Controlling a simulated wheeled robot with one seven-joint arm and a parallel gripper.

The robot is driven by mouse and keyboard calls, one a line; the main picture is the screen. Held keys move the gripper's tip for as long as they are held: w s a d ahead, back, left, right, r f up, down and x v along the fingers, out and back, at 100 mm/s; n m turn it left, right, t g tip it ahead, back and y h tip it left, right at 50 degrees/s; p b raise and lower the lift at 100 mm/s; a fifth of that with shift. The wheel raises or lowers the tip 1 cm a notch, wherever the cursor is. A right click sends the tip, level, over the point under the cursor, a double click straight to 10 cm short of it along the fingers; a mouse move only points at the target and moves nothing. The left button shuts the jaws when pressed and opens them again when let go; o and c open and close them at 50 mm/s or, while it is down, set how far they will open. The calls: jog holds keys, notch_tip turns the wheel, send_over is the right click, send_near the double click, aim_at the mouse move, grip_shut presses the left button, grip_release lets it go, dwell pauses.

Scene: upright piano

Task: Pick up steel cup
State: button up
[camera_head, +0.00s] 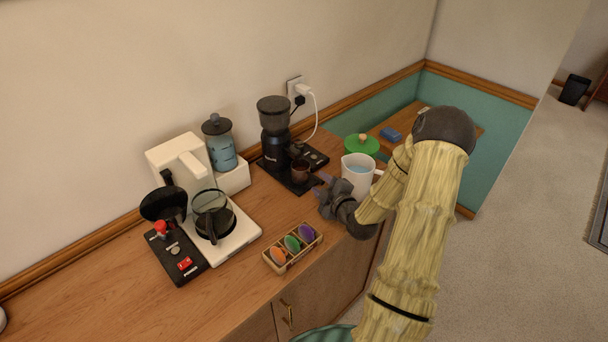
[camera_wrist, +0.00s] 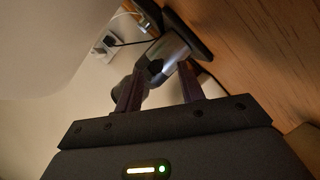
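The small steel cup (camera_head: 300,172) stands on the base of the black coffee grinder in the head view, looking dark and reddish. In the wrist view a shiny grey metal cylinder, which looks like this cup (camera_wrist: 174,52), sits just ahead of my fingertips, roughly between them. My gripper (camera_head: 321,184) is at the right of the cup, low over the counter, with its purple fingers pointing toward it. In the wrist view my gripper (camera_wrist: 162,76) has its two fingers apart. I cannot tell whether either finger touches the cup.
A white pitcher (camera_head: 358,174) stands close behind my gripper, near my arm. The black grinder (camera_head: 274,129) rises behind the cup. A tray of colored pods (camera_head: 292,247) lies in front, and a white coffee maker (camera_head: 233,238) stands left. The wooden counter (camera_head: 130,290) is bare at front left.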

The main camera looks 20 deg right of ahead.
aim_at(318, 180)
jog(key=shift+p+x, duration=1)
jog(key=shift+x, duration=1.6)
grip_shut()
